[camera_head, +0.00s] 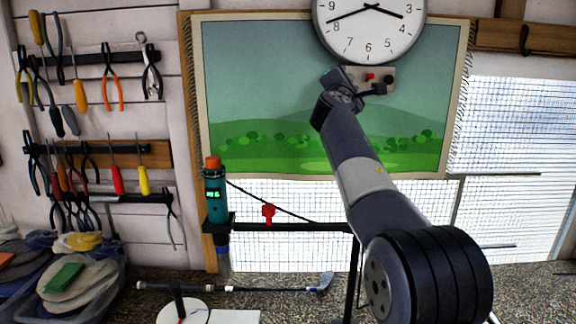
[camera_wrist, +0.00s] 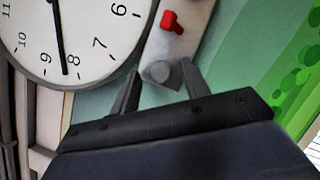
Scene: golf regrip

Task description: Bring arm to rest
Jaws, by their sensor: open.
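My gripper (camera_wrist: 160,84) is open in the wrist view, its two fingers apart on either side of a round grey knob (camera_wrist: 161,72) on a pale wall plate. I cannot tell whether the fingers touch the knob. The plate also carries a red switch (camera_wrist: 172,22).
A clock (camera_head: 370,30) hangs right above the plate, over a green landscape hanging (camera_head: 270,90). A teal device with an orange top (camera_head: 213,190) stands on a black bar at left. A golf club (camera_head: 240,289) lies low across the bench. Tools hang on the left wall.

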